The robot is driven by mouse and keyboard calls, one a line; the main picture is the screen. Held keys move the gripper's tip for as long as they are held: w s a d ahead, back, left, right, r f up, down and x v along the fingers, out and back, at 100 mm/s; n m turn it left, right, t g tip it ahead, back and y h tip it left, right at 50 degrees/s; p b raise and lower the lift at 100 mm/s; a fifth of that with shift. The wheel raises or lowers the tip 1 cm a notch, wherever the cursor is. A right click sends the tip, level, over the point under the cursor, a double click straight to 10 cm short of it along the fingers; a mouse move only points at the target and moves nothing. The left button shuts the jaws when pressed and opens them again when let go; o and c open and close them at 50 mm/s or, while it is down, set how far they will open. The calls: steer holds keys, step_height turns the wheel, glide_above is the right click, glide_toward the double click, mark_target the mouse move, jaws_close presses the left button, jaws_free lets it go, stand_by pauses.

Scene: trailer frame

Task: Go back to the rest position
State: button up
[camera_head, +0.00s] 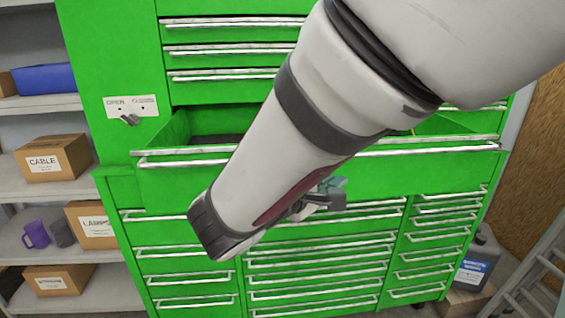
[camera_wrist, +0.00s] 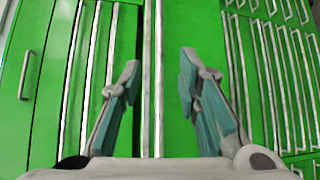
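My gripper (camera_wrist: 160,100) is open and empty in the wrist view, its two teal-padded fingers spread apart. Between them shows the long silver handle (camera_wrist: 153,60) of a green drawer; I cannot tell whether anything touches it. In the head view my gripper (camera_head: 335,190) is mostly hidden behind my arm, in front of the green tool cabinet (camera_head: 110,50). A wide drawer (camera_head: 400,175) of the cabinet is pulled out, with part of its dark inside visible. My arm crosses in front of it.
Shelves at the left hold a cable box (camera_head: 52,158), a lamps box (camera_head: 92,228), a purple mug (camera_head: 36,235) and a blue bin (camera_head: 45,79). A grey jug (camera_head: 479,262) and a ladder (camera_head: 540,275) stand at the right. Several drawers below are closed.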

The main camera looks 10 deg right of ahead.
steer(key=s+d+f+m+g+y, duration=0.25)
steer(key=s+d+m+g, duration=0.45)
steer(key=s+d, duration=0.45)
steer(key=s+a+m+t+y, duration=0.1)
steer(key=s+a+m+y, duration=0.2)
steer(key=s+a+y, duration=0.4)
steer(key=shift+s+m+y, duration=0.25)
steer(key=shift+m+y, duration=0.05)
steer(key=shift+y, duration=0.85)
steer(key=shift+f, duration=0.1)
